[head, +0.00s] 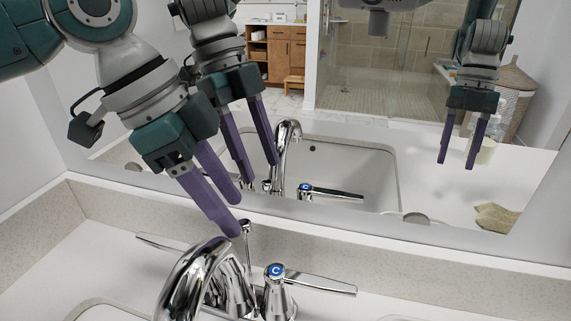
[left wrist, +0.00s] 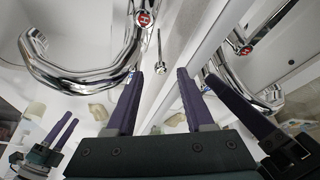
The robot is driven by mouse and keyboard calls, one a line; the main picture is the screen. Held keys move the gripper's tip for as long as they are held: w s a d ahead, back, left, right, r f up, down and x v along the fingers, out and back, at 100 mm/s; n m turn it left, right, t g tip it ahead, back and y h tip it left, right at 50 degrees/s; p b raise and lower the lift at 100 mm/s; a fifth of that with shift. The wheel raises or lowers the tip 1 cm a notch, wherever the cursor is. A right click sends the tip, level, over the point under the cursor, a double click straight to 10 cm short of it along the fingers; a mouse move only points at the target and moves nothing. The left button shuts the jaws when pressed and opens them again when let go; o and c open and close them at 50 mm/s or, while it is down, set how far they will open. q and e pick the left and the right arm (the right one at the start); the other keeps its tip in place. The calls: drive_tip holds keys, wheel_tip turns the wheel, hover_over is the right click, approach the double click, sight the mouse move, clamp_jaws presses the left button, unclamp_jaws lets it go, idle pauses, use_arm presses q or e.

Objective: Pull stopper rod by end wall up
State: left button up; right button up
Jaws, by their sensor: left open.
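The stopper rod (head: 247,250) is a thin chrome rod with a small knob on top, standing upright behind the faucet (head: 195,280) near the mirror wall. In the left wrist view the rod (left wrist: 159,50) shows with its knob between my fingertips in the picture, slightly beyond them. My left gripper (head: 239,213) is open and empty, its fingers pointing down and its tips close to the knob; contact does not show. My right gripper (left wrist: 70,121) appears in the left wrist view, fingers apart and empty, away from the rod. It shows in the head view only as a reflection.
The cold handle (head: 276,293) stands right of the rod, and another lever (head: 162,243) reaches left. The mirror (head: 350,135) rises just behind, over a low backsplash (head: 345,245). A tan cloth (left wrist: 99,111) lies on the counter. Counter right of the faucet looks clear.

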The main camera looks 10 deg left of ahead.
sight(248, 252)
use_arm(q)
drive_tip(key=shift+x, duration=1.25)
clamp_jaws()
drive_tip(key=shift+r, duration=0.1)
idle(0.4)
